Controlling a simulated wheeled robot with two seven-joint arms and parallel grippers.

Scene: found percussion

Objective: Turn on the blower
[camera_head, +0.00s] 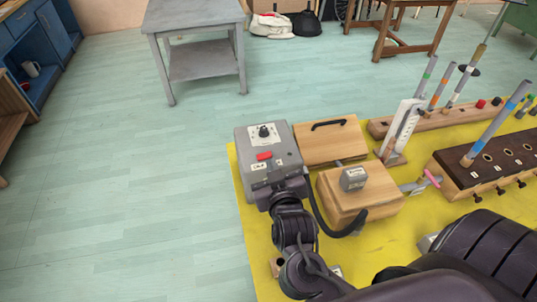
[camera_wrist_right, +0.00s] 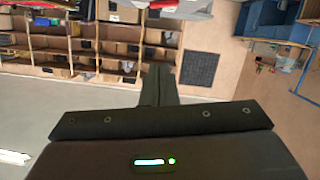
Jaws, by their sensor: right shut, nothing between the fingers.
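The blower looks to be the grey box (camera_head: 243,143) at the left edge of the yellow mat. Its sloping top has a round black knob (camera_head: 263,132) and a red switch (camera_head: 264,156) with small white labels below it. Whether the switch is on or off cannot be told. My right arm reaches up from the lower right to the near side of the box. My right gripper (camera_head: 289,186) is just below and right of the red switch; contact cannot be told. In the right wrist view its fingers (camera_wrist_right: 159,75) are together and empty. My left gripper is out of view.
Wooden boxes (camera_head: 329,140) stand right of the blower, one with a black handle. A dark hose (camera_head: 318,212) curves beside my arm. Several coloured tubes rise from wooden blocks (camera_head: 490,158) at the right. The yellow mat (camera_head: 412,238) has some bare room; the floor left is clear.

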